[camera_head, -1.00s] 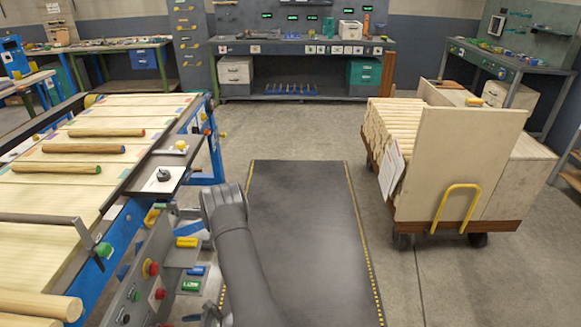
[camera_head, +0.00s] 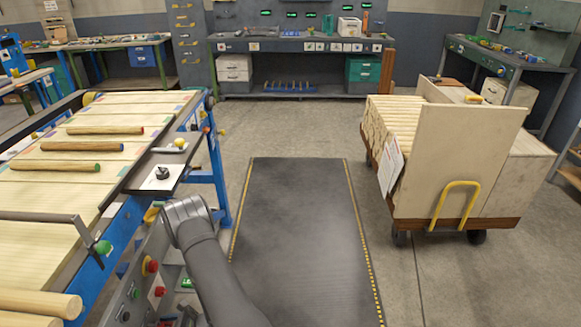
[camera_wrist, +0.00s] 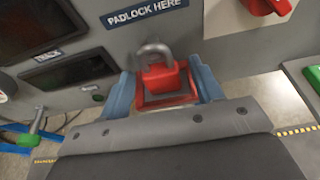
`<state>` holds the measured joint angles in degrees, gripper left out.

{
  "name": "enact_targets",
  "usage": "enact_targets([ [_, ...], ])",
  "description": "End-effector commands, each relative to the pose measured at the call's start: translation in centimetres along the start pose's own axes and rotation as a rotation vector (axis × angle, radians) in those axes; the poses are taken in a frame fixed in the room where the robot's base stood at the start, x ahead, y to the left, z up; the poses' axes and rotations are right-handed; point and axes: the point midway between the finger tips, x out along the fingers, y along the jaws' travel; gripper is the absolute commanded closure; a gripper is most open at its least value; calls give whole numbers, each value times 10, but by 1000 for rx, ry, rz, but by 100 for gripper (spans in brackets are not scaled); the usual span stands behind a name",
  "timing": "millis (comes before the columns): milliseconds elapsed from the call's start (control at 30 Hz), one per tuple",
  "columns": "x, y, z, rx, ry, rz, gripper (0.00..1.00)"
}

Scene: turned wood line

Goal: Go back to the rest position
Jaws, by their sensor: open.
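In the wrist view my gripper (camera_wrist: 163,90) is open, with one blue finger on each side of a red padlock (camera_wrist: 162,76) with a grey shackle. The padlock is at a grey panel (camera_wrist: 100,25), below a label (camera_wrist: 145,12) reading PADLOCK HERE. A red frame (camera_wrist: 168,99) shows just under the padlock. I cannot tell whether the fingers touch the padlock or how its shackle is fastened. In the head view my arm reaches down at the lower left beside the control box (camera_head: 125,295); the padlock is not visible there.
A red knob (camera_wrist: 262,6) and a green-knobbed lever (camera_wrist: 35,130) are close to the gripper. The conveyor (camera_head: 60,190) with wooden rods runs along the left. A loaded cart (camera_head: 465,165) stands on the right. The dark floor mat (camera_head: 300,230) between them is clear.

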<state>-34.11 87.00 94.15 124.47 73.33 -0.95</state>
Motion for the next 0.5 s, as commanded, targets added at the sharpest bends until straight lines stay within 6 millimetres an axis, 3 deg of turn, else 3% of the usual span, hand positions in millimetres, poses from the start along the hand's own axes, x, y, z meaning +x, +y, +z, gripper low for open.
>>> enact_targets([
  [33,9,1,-4,-1,0,2,40],
  [333,-8,0,42,-1,-2,-1,40],
  [500,-39,-12,47,1,-1,-6,40],
])
